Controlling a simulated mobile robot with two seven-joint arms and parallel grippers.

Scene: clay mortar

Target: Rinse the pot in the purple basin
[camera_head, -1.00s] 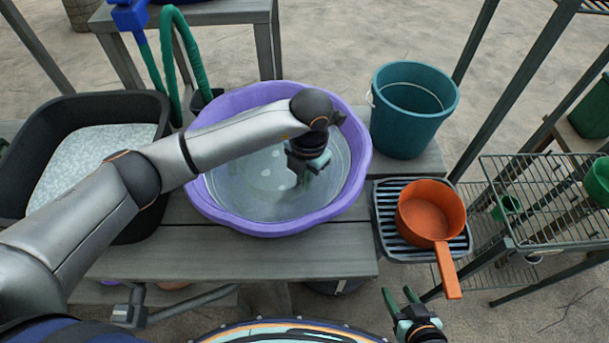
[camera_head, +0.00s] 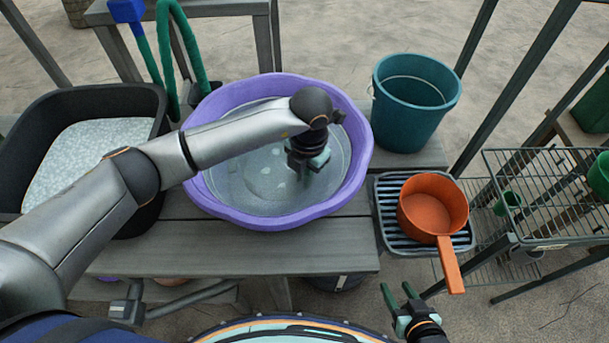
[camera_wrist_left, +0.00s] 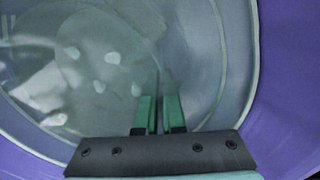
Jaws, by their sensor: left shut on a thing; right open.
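The purple basin (camera_head: 357,185) stands on the grey bench and holds clear water with pale spots on it. A faint, pale round outline (camera_head: 262,180), seemingly the pot, shows under the water; its shape is hard to make out. My left gripper (camera_head: 310,166) reaches down into the basin, right of its middle. In the left wrist view its green fingers (camera_wrist_left: 159,100) are nearly together on a thin edge, seemingly the pot's (camera_wrist_left: 200,70). My right gripper (camera_head: 397,289) is open and empty at the bottom right, apart from everything.
A black tub (camera_head: 60,100) with pale contents stands left of the basin. A teal bucket (camera_head: 412,115) stands at the back right. An orange saucepan (camera_head: 425,207) sits on a slatted rack (camera_head: 398,243). A wire shelf (camera_head: 540,205) is farther right.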

